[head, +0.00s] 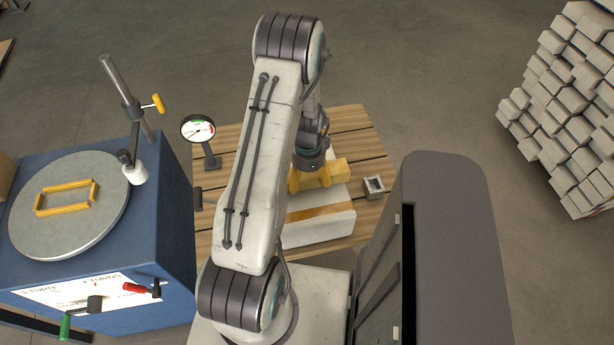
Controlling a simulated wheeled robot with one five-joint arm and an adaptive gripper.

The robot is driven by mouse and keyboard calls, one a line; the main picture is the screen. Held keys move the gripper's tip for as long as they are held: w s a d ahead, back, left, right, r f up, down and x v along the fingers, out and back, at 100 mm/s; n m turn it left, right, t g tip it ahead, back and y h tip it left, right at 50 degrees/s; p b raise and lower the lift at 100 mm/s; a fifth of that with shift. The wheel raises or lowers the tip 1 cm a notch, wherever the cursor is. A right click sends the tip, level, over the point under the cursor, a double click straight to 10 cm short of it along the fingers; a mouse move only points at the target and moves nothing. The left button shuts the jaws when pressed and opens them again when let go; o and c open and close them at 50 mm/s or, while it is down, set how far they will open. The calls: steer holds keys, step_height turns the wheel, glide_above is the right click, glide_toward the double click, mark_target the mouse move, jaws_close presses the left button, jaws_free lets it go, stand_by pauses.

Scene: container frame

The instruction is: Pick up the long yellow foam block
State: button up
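The long yellow foam block (338,170) lies on or just behind a pale box, right of centre in the head view. Its left part is hidden behind my arm and gripper. My gripper (308,182) points down at the block's left part, below the dark wrist. Its yellow-orange colour blends with the block. I cannot see its fingertips clearly, nor whether they touch or grip the block.
The pale box (325,228) with an orange stripe stands on a slatted wooden table (350,122). A small grey square tube (373,186) lies right of the block. A dial gauge (198,130) stands left. A blue cabinet (165,230) carries a round plate (110,215) and yellow frame (66,198).

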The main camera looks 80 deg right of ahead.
steer(key=c, duration=0.4)
steer(key=shift+r, duration=0.1)
